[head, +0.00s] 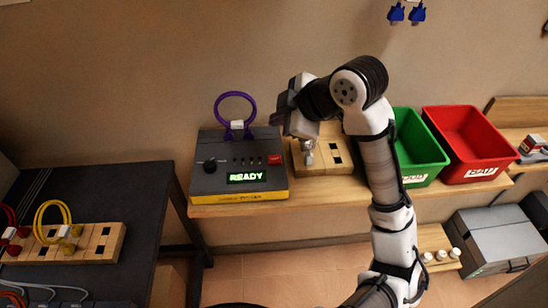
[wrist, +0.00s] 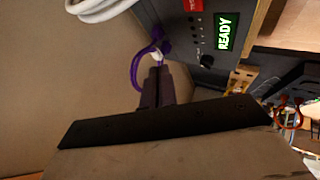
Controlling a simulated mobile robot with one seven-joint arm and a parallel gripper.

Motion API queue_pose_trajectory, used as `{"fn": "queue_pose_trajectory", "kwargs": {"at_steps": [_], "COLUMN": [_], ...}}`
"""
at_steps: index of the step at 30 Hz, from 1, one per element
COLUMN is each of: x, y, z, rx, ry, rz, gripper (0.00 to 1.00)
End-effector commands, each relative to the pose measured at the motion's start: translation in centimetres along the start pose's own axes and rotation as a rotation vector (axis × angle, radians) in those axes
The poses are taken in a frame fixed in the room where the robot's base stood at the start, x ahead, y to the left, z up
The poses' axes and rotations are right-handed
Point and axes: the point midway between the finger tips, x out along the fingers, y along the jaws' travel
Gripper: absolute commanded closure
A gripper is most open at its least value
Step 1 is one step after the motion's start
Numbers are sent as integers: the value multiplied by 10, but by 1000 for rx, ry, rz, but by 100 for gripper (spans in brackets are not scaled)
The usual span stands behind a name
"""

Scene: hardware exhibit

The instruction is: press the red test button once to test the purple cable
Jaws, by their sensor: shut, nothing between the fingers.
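The cable tester (head: 238,164) is a dark box with a yellow front edge on the wooden shelf. Its green display reads READY (head: 247,177). The red test button (head: 274,160) is on the right of its top; part of it shows at the top of the wrist view (wrist: 193,5). The purple cable (head: 235,97) stands in a loop at the tester's back edge, and it shows in the wrist view (wrist: 136,68). My gripper (head: 278,119) is shut and empty, above and behind the tester's right side, apart from the button. In the wrist view its fingers (wrist: 157,88) point toward the tester.
A wooden block (head: 325,166) with pale connectors sits right of the tester. A green bin (head: 420,150) and a red bin (head: 468,140) stand further right. A dark table (head: 135,190) at left holds a wooden rack (head: 108,242) with a yellow cable (head: 42,222).

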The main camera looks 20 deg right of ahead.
Motion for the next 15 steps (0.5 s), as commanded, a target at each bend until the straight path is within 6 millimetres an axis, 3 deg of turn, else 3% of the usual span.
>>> {"fn": "queue_pose_trajectory", "kwargs": {"at_steps": [15], "x": [39], "y": [-28], "z": [29], "rx": [2], "ry": [-1], "rz": [0], "gripper": [100]}}
